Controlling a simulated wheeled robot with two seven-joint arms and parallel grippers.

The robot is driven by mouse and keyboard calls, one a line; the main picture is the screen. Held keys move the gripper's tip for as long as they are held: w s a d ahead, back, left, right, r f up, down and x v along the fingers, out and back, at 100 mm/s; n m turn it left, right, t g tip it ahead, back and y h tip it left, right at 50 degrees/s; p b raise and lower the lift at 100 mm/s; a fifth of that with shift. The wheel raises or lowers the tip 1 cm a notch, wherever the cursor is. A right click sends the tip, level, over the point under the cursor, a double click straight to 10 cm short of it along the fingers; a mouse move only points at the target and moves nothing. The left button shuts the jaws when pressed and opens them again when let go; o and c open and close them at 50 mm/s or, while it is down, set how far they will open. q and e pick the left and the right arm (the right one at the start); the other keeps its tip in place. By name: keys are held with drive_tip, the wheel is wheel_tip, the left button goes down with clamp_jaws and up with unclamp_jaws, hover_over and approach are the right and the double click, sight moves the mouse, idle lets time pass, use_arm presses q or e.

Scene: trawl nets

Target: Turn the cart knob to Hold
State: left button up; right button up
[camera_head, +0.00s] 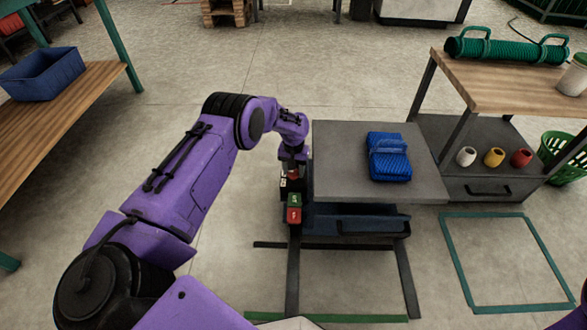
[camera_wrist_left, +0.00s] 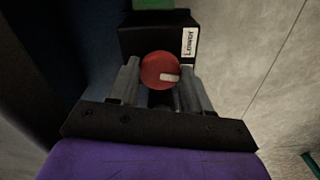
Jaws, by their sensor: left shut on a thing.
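The cart (camera_head: 340,180) has a flat grey top and stands ahead of me. The red round knob (camera_wrist_left: 160,70) sits on a black control box (camera_wrist_left: 150,35) at the cart's left side. Its white mark lies right of the knob's centre in the left wrist view. A white label (camera_wrist_left: 189,45) reading "Lower" is up and right of the knob; no Hold label is readable. My left gripper (camera_wrist_left: 160,82) is shut on the knob, one finger on each side. In the head view the left gripper (camera_head: 293,168) largely hides the knob. My right gripper is out of view.
A green and a red button (camera_head: 294,207) sit just nearer than the knob. A blue folded net (camera_head: 388,157) lies on the cart top. A wooden bench (camera_head: 490,85) stands to the right, a table with a blue bin (camera_head: 42,75) to the left.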

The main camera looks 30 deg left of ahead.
sight(293, 172)
use_arm(q)
drive_tip(key=m, duration=0.6)
drive_tip(key=shift+a, duration=0.1)
drive_tip(key=shift+m, duration=0.3)
idle(0.4)
drive_tip(key=o, duration=1)
drive_tip(key=shift+o, duration=0.2)
wheel_tip(293, 172, up, 10)
drive_tip(key=p, duration=0.4)
drive_tip(key=shift+r, duration=0.25)
